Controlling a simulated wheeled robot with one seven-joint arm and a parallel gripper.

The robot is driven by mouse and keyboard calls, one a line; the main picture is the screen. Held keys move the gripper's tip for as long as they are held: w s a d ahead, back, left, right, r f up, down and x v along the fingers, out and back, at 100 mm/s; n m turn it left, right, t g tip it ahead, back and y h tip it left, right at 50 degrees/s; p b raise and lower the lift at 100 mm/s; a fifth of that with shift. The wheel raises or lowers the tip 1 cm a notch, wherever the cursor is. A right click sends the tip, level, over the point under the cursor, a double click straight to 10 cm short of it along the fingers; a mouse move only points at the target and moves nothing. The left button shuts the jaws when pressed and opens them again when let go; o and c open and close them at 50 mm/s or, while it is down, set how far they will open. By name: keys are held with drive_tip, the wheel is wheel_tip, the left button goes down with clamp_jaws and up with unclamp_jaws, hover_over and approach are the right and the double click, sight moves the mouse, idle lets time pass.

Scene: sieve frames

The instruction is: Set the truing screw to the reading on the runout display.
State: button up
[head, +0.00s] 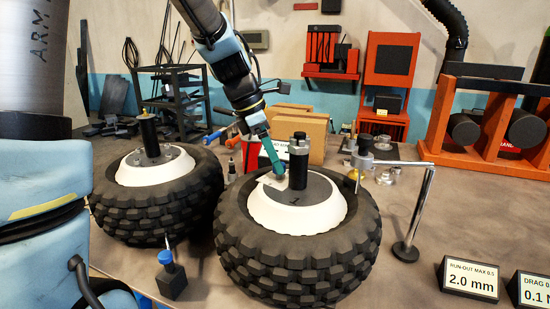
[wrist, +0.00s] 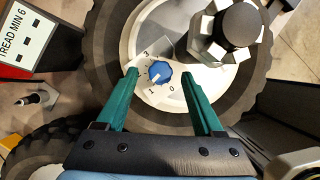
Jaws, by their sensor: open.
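The truing screw is a blue knob (wrist: 160,72) with a white pointer mark, set on a white dial plate with numbers on the wheel's white hub (wrist: 140,30). The pointer faces the lower left in the wrist view; its exact reading is hard to tell. My gripper (wrist: 160,76) is open, its two green fingers on either side of the knob with gaps, apparently not touching it. In the head view my gripper (head: 276,172) reaches down to the hub of the right wheel, hiding the knob. The runout display (head: 470,279) reads 2.0 mm, headed "RUN-OUT MAX 0.5".
A black post with a nut-like top (head: 298,160) rises from the hub beside my gripper. A gauge arm on a metal stand (head: 415,215) reaches over the tyre's right side. A second wheel (head: 150,200) lies to the left. A drag display (head: 533,291) stands at the right edge.

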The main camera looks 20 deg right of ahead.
drive_tip(key=shift+s+d+f, duration=0.1)
drive_tip(key=shift+d+f, duration=0.05)
drive_tip(key=shift+f, duration=0.25)
clamp_jaws()
idle(0.4)
